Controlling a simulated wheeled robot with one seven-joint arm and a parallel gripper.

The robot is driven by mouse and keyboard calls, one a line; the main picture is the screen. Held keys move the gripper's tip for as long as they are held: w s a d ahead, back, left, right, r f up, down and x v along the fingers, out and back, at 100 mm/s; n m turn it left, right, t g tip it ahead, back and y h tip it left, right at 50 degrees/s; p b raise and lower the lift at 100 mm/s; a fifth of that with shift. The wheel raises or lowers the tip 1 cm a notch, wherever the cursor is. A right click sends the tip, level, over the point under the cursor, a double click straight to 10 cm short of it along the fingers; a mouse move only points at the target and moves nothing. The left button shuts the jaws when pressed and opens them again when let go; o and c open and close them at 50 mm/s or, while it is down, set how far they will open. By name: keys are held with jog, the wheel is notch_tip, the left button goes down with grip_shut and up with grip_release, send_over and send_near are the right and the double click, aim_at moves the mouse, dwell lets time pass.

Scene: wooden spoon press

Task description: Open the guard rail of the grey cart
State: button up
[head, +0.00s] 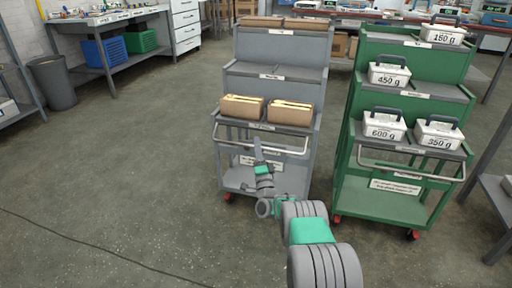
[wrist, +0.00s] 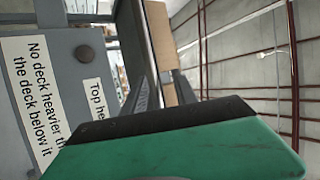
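The grey cart (head: 275,110) stands in the middle of the head view. Its guard rail (head: 287,152) is a pale bar across the front of the lowest loaded deck, with its ends bent back to the cart's sides. My gripper (head: 257,146) points up in front of the rail and overlaps it in the picture; whether they touch I cannot tell. A grey cart panel with labels (wrist: 35,95) fills the left there.
Two cardboard boxes (head: 291,112) sit on the deck behind the rail. A green cart (head: 400,190) with several labelled white cases stands close on the right. A bin (head: 53,83) and a workbench (head: 110,17) are at back left. The floor (head: 120,180) at left is open, with a thin cable.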

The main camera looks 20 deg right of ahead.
jog(key=v, duration=0.7)
jog(key=shift+s+f, duration=0.25)
jog(key=shift+s, duration=0.1)
jog(key=shift+a, duration=0.1)
